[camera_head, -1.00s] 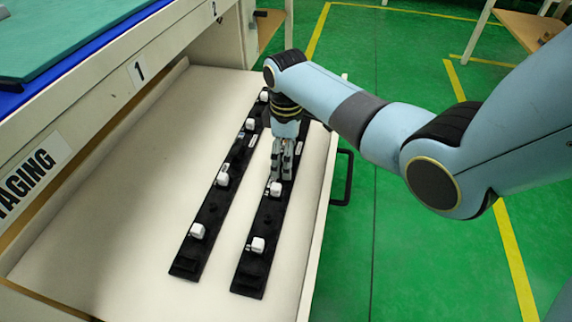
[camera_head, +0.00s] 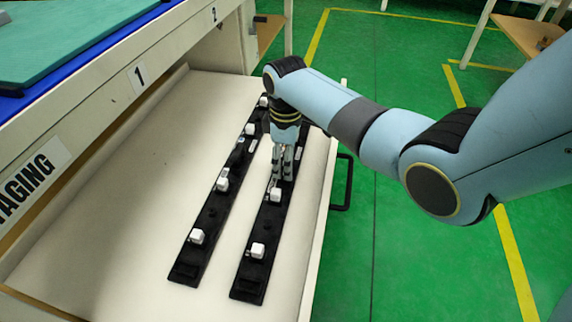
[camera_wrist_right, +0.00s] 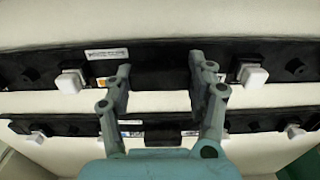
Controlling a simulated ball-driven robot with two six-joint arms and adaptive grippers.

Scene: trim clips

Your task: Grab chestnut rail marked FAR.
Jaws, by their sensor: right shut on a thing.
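Two long dark rails lie side by side in the open drawer; both look black, and I cannot read FAR on either. The right rail (camera_head: 250,277) carries white clips and has my right gripper (camera_head: 282,178) on it. The gripper points down and is shut on this rail's middle part. In the wrist view, the fingers (camera_wrist_right: 159,72) sit on either side of a black section of the held rail (camera_wrist_right: 153,60), near a white label. The left rail (camera_head: 188,268) lies apart from it, with white clips along it. My left gripper is out of view.
The pale drawer floor (camera_head: 120,220) is clear left of the rails. The drawer's right wall and black handle (camera_head: 342,183) are near the right rail. The cabinet front (camera_head: 100,85) with labels 1 and 2 borders the left.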

